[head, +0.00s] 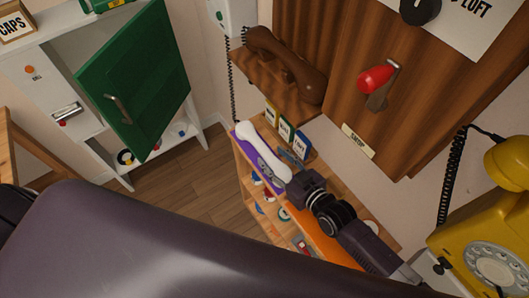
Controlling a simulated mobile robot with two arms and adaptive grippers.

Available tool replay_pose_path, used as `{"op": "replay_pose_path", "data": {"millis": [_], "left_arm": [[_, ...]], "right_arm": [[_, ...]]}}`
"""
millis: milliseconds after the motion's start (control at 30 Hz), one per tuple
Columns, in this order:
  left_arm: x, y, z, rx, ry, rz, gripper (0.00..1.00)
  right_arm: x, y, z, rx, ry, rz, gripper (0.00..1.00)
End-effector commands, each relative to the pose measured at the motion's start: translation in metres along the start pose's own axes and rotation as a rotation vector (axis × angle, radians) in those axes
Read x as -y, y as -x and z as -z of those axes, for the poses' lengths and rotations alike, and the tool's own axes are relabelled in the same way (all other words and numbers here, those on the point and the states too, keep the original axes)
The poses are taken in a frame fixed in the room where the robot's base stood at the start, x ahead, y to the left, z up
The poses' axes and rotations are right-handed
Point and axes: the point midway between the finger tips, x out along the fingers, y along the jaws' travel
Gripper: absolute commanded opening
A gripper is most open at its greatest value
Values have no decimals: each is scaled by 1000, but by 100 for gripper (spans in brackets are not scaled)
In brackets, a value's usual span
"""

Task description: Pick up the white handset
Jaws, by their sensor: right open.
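The white handset (262,151) lies lengthwise along a purple base or mat (244,137) on top of a small wooden shelf unit. My right gripper (291,174) reaches in from the lower right and is open at the near end of the handset. Its fingers look very close to that end; I cannot tell whether they touch it. My left gripper is not in view.
A brown handset (285,62) rests on a wooden ledge just above. A wooden wall panel with a red-handled lever (376,79) is at upper right. A yellow dial phone (485,240) is at right. A green cabinet door (140,80) stands open at left.

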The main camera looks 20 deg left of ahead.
Motion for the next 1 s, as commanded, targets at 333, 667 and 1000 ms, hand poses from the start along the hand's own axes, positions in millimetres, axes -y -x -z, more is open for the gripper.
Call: {"op": "replay_pose_path", "data": {"millis": [333,667,1000], "left_arm": [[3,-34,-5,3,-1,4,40],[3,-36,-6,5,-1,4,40],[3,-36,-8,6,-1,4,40]], "right_arm": [[1,-45,-7,-3,-3,0,44],[1,-52,-4,1,-4,0,44],[1,-52,-4,0,-4,0,9]]}}
